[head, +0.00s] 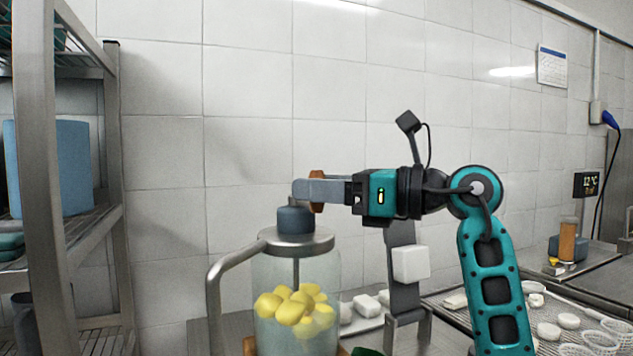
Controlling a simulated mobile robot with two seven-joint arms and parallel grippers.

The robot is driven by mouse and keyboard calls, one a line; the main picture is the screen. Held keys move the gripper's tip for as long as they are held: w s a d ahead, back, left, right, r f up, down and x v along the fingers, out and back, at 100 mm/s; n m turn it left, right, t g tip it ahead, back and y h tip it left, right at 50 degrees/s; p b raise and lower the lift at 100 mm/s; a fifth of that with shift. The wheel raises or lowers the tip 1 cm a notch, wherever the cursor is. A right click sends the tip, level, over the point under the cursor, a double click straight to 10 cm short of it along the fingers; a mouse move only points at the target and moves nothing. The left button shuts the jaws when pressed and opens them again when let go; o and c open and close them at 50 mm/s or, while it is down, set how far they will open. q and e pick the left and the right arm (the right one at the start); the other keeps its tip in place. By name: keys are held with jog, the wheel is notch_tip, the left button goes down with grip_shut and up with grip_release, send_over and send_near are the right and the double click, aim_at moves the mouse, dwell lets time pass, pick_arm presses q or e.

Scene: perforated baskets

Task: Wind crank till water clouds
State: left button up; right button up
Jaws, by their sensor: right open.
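A clear jar (262,275) stands at the lower middle with a metal lid (296,240) and a side handle (214,300). Several yellow lumps (291,312) sit inside it; the liquid around them looks pale and see-through. A dark blue-grey hub (295,218) rises from the lid, with a shaft below it. A brown crank knob (316,190) shows above the hub, partly hidden by a grey finger. My right gripper (318,191) is open, reaching in from the right with its fingers at the knob; contact cannot be told. My left gripper is not in view.
A metal shelf rack (47,130) with a blue bin (72,168) stands at the left. White lumps and baskets (601,340) lie on the right counter, near an orange-brown jar (568,240). A white tiled wall closes off the back.

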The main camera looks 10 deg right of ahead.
jog(key=shift+w+a, duration=0.2)
jog(key=shift+a, duration=0.1)
jog(key=shift+c, duration=0.3)
grip_shut()
